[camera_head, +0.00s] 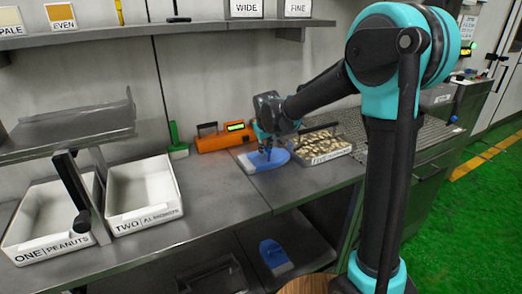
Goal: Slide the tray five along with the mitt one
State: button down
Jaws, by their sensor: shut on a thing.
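A blue mitt (257,165) with a pale cuff lies on the grey bench, against or very close to the left side of the tray labelled FIVE (327,155). The tray is low and full of pale brown pieces; the rest of its label is too small to read. My gripper (267,153) points down at the mitt and is shut on it, though its fingertips are small and partly hidden. A second blue mitt (273,254) with a pale cuff lies on the shelf below the bench. I cannot read any number on either mitt.
An orange device (222,140) and a green brush (177,145) stand at the back. A perforated conveyor surface (420,135) lies right of tray FIVE. The bench between tray TWO and the mitt is clear.

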jog(key=shift+w+d, duration=3.65)
jog(key=shift+d, duration=2.4)
jog(key=shift+w+d, duration=3.6)
jog(key=shift+d, duration=2.45)
jog(key=shift+w+d, duration=3.65)
jog(key=shift+d, duration=2.4)
